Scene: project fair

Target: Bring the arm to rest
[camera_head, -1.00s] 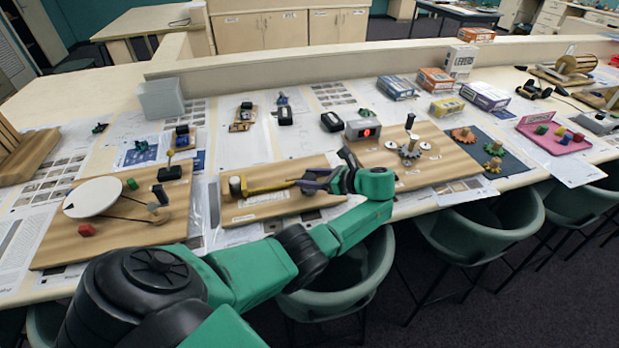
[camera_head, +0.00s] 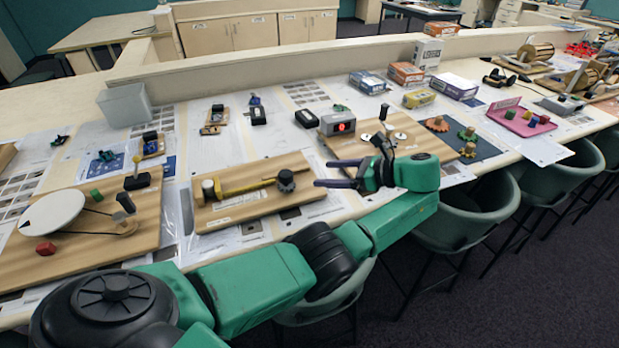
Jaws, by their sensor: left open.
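My left arm, green and black, comes in from the lower left along the table's front edge. My left gripper (camera_head: 330,173) points left with its two dark fingers apart and nothing between them. It is just right of a wooden board (camera_head: 268,208). That board bears a yellow bar (camera_head: 243,187), a pale cylinder (camera_head: 208,189) at the bar's left end and a dark knob (camera_head: 286,181) near its right end. The fingertips look apart from the knob. My right gripper is not in view.
Behind the gripper is a gear board (camera_head: 420,142) with a grey box with a red light (camera_head: 337,124). At left is a board with a white disc (camera_head: 51,212). Green chairs (camera_head: 467,220) stand along the front edge. Small boxes (camera_head: 407,73) stand at the back.

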